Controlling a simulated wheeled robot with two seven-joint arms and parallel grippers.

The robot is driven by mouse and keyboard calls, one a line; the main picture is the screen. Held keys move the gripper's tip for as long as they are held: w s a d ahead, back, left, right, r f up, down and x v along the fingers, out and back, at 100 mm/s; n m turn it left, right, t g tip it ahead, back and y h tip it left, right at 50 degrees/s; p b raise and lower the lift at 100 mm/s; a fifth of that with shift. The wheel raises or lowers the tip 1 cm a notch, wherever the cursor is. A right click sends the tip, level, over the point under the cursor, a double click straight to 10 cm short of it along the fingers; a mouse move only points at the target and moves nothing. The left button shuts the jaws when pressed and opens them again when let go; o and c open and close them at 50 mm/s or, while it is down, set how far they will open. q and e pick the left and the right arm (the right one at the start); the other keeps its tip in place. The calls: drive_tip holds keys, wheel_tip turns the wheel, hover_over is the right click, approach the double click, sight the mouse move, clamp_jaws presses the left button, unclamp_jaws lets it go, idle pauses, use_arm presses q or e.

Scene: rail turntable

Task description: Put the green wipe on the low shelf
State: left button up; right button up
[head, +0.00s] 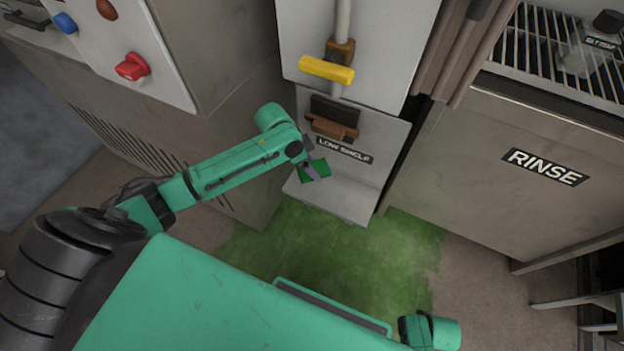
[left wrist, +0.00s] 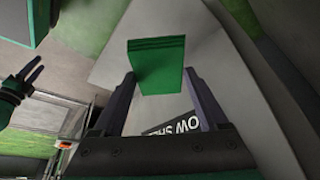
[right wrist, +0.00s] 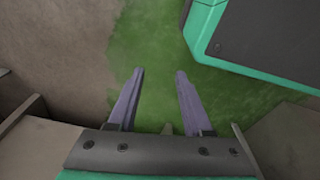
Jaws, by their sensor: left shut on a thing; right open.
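The green wipe (head: 320,168) is a small folded green cloth. My left gripper (head: 311,172) is shut on it, and in the left wrist view the wipe (left wrist: 157,68) sits between the two fingers. The low shelf (head: 338,199) is a pale grey ledge at the foot of a grey panel, under the black LOW SHELF label (head: 343,150). The wipe is in front of the shelf in the head view; I cannot tell whether they touch. In the right wrist view my right gripper (right wrist: 158,76) is open and empty above the floor.
A green patch (head: 340,245) covers the floor below the shelf. A brown handle (head: 331,127) and a yellow handle (head: 326,69) stick out above the label. The RINSE cabinet (head: 470,160) stands to the right. A cabinet with coloured knobs (head: 132,67) stands to the left.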

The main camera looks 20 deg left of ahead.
sight(312, 183)
use_arm(q)
drive_tip(key=f+b, duration=0.1)
drive_tip(key=f, duration=0.3)
drive_tip(key=f+b, duration=0.1)
drive_tip(key=f, duration=0.2)
drive_tip(key=shift+w+f+b, duration=0.1)
drive_tip(key=shift+w+b, duration=0.15)
drive_tip(key=shift+b, duration=0.05)
use_arm(e)
drive_tip(key=w+a+r, duration=0.1)
drive_tip(key=w+r, duration=0.2)
drive_tip(key=r, duration=0.2)
drive_tip(key=shift+w+a, duration=0.25)
drive_tip(key=shift+a, duration=0.05)
drive_tip(key=shift+r, duration=0.1)
use_arm(q)
drive_tip(key=o, duration=1.1)
use_arm(e)
drive_tip(key=shift+r, duration=0.1)
